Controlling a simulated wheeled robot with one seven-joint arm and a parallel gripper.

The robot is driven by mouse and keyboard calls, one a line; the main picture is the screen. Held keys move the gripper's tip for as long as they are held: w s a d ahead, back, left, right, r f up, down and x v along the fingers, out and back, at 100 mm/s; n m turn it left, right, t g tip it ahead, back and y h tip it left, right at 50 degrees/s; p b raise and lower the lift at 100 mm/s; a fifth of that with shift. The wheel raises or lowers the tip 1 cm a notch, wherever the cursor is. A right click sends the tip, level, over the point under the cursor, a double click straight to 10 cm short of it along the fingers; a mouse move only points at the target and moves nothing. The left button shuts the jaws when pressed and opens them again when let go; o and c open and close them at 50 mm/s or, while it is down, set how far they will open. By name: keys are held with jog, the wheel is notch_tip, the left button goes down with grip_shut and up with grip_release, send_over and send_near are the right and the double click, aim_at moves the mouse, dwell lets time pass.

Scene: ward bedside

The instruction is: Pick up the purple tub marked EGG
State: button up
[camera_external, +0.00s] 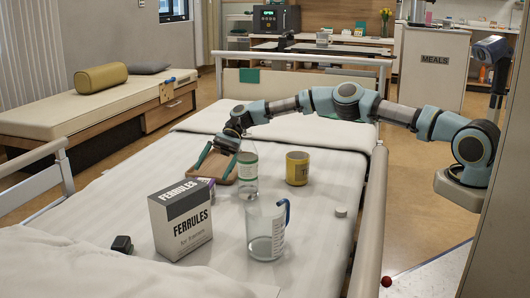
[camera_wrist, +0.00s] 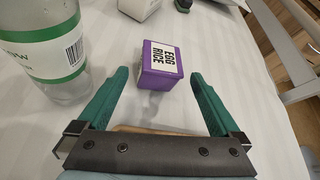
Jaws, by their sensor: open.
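The purple tub (camera_wrist: 158,66) has a white label on top reading EGG and a second word, perhaps RICE. In the wrist view it sits upright on the white bed cover, ahead of my gripper (camera_wrist: 160,76) and between the lines of its two green fingers. The fingers are apart with nothing held. In the external view only a purple sliver of the tub (camera_external: 208,183) shows behind the FERRULES box, and my gripper (camera_external: 213,172) is low over the bed just behind it. Whether the fingertips flank the tub's near side is hard to tell.
A clear bottle with a green label (camera_wrist: 40,45) stands close to my left finger. The FERRULES box (camera_external: 181,220) stands nearer the camera. A tan board-like thing (camera_external: 218,170) lies by the gripper. A yellow mug (camera_external: 297,168) and a measuring jug (camera_external: 264,232) stand rightward.

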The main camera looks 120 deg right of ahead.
aim_at(205, 180)
jog(key=b+x, duration=0.1)
jog(key=x, duration=0.5)
jog(key=shift+d+b, duration=0.1)
jog(key=shift+b, duration=0.2)
jog(key=c, duration=1.3)
